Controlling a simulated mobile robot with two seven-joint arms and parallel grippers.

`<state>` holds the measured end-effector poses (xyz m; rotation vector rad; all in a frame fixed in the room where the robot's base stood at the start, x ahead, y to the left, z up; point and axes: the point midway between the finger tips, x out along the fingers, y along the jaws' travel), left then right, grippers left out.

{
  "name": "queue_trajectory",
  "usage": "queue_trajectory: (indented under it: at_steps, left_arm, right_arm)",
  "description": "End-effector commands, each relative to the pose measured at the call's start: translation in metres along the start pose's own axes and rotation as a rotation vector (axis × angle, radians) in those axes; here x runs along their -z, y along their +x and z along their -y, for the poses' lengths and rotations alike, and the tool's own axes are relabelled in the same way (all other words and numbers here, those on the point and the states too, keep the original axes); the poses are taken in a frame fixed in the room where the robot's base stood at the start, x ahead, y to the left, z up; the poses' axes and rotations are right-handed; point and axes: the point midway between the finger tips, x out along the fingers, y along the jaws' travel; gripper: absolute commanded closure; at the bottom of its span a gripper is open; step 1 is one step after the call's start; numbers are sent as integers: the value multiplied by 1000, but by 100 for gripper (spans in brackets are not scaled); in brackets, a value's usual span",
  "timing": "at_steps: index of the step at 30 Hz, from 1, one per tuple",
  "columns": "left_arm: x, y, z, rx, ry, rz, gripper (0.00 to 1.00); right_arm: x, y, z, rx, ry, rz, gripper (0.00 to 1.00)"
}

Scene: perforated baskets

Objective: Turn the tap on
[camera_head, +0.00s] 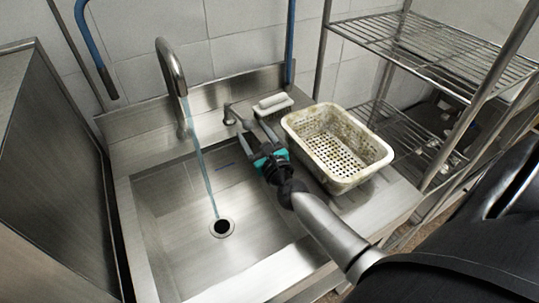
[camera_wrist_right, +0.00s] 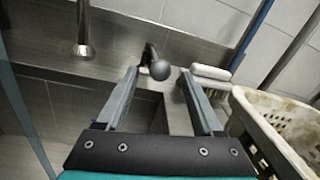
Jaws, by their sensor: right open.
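The curved metal tap spout (camera_head: 172,68) rises at the back of the steel sink (camera_head: 165,205). A thin bluish stream of water (camera_head: 200,160) runs from its mouth to the drain. The tap handle (camera_head: 231,114), a short lever, stands right of the spout. In the right wrist view its round dark knob (camera_wrist_right: 159,70) appears between my fingertips; whether they touch it I cannot tell. My right gripper (camera_head: 252,131) is open and empty, reaching over the sink toward the handle. My left gripper is not in view.
A white perforated basket (camera_head: 352,178) stands on the counter right of my right gripper. A white brush-like item (camera_head: 272,103) lies behind it near the wall. A wire shelf rack (camera_head: 420,50) stands at the right. A blue hose (camera_head: 92,45) hangs at the upper left.

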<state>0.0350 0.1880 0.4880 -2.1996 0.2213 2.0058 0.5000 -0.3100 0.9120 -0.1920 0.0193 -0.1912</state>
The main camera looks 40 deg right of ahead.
Motion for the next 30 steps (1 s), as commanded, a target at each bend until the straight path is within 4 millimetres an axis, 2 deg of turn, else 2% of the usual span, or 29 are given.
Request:
queue_trajectory:
  at_steps: [3, 15, 21, 30]
  left_arm:
    - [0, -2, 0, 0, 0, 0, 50]
    - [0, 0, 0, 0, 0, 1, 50]
    - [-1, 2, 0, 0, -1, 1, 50]
    - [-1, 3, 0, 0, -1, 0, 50]
  right_arm:
    - [0, -22, 0, 0, -1, -2, 31]
    - [1, -86, 0, -1, -1, -3, 31]
    - [1, -104, 0, 0, -2, -1, 31]
    - [0, -109, 0, 1, -1, 0, 31]
